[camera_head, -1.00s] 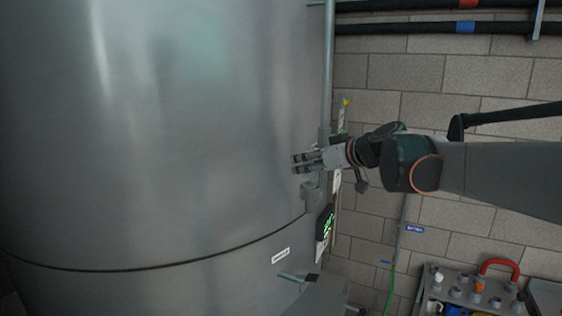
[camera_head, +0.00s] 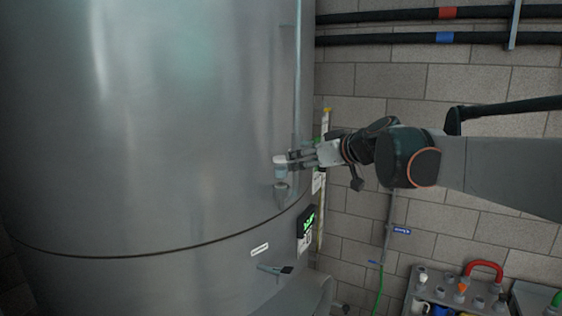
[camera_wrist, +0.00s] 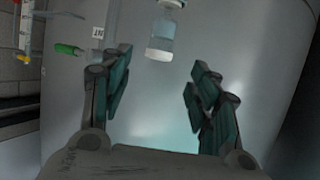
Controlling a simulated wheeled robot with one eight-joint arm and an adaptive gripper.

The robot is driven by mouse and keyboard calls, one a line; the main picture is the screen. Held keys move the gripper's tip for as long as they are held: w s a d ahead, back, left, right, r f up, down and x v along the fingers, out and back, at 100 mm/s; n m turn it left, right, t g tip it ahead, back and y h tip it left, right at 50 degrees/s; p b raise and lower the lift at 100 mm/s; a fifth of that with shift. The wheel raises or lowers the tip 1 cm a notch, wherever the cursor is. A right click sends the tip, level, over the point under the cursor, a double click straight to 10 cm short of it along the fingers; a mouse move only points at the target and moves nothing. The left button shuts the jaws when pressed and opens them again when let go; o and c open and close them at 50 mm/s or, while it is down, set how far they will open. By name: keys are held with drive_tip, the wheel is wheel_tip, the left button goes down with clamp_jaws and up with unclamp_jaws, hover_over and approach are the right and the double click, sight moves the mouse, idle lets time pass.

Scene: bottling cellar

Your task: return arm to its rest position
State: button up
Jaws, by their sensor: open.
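My gripper (camera_head: 281,163) is at the end of my arm, which reaches in from the right of the head view. It is in front of the right side of a large steel tank (camera_head: 150,120). In the wrist view my gripper (camera_wrist: 160,95) shows two fingers spread apart with nothing between them. A small clear fitting (camera_wrist: 160,40) with a pale cap is on the tank beyond the fingertips. In the head view a small fitting (camera_head: 281,192) shows just below the fingers. I cannot tell whether a finger touches the tank.
A green-lit display (camera_head: 306,225) and a valve handle (camera_head: 272,269) are low on the tank. A green-handled part (camera_wrist: 68,49) is beside the left finger. Dark pipes (camera_head: 400,38) run along the block wall. A rack with fittings (camera_head: 425,287) stands at lower right.

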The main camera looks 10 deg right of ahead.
drive_tip(key=s+f+m+g+h+b, duration=0.1)
drive_tip(key=s+f+h+b, duration=0.1)
drive_tip(key=s+f+b, duration=0.9)
drive_tip(key=s+d+f+m+g+h+b, duration=0.1)
drive_tip(key=s+f+b, duration=1)
drive_tip(key=f, duration=1.8)
drive_tip(key=s+d+f+m+g+h+b, duration=0.1)
drive_tip(key=s+f+m+g+h+b, duration=0.2)
drive_tip(key=s+f+b, duration=0.8)
wheel_tip(320, 180, down, 10)
drive_tip(key=b, duration=0.4)
drive_tip(key=shift+s+d+r+b, duration=0.2)
drive_tip(key=shift+s+d+b, duration=0.05)
drive_tip(key=shift+s+b, duration=0.05)
